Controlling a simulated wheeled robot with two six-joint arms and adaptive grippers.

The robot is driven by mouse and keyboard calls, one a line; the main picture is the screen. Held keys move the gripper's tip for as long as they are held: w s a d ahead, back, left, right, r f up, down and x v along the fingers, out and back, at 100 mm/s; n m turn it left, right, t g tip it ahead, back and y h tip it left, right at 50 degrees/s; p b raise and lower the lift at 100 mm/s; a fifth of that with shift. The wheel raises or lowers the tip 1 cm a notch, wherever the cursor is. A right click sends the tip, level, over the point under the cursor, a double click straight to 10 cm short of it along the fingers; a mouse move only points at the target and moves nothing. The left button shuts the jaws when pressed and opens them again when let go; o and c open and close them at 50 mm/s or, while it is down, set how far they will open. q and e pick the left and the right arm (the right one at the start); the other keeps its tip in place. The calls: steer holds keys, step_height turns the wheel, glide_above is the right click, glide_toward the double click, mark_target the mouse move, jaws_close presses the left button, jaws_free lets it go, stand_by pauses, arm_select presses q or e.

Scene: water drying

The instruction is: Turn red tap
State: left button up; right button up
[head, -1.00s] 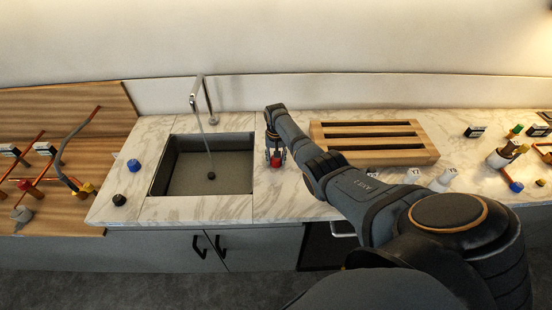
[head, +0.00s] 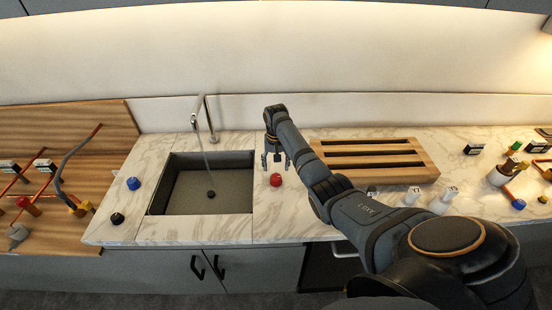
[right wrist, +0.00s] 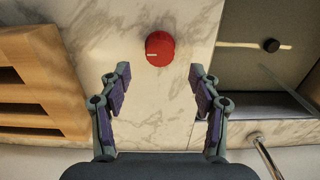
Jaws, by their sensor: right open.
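The red tap (head: 276,180) is a round red knob on the marble counter, just right of the sink. In the right wrist view the red tap (right wrist: 160,48) shows a short white line on its top, pointing left. My right gripper (head: 274,160) is open and empty, behind the knob on its wall side. In the right wrist view the fingers of my right gripper (right wrist: 160,76) are spread wide, with the knob beyond their tips and not between them. A thin stream of water falls from the faucet (head: 201,113) into the sink (head: 184,155). My left gripper is out of view.
A blue knob (head: 133,183) and a black knob (head: 117,218) stand left of the sink. A slatted wooden rack (head: 428,168) lies right of my gripper. White pieces (head: 412,196) stand in front of it. The counter around the red tap is clear.

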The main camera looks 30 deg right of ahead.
mark_target(276, 177)
step_height(276, 177, up, 5)
steer(key=shift+f, duration=0.1)
stand_by(0.5)
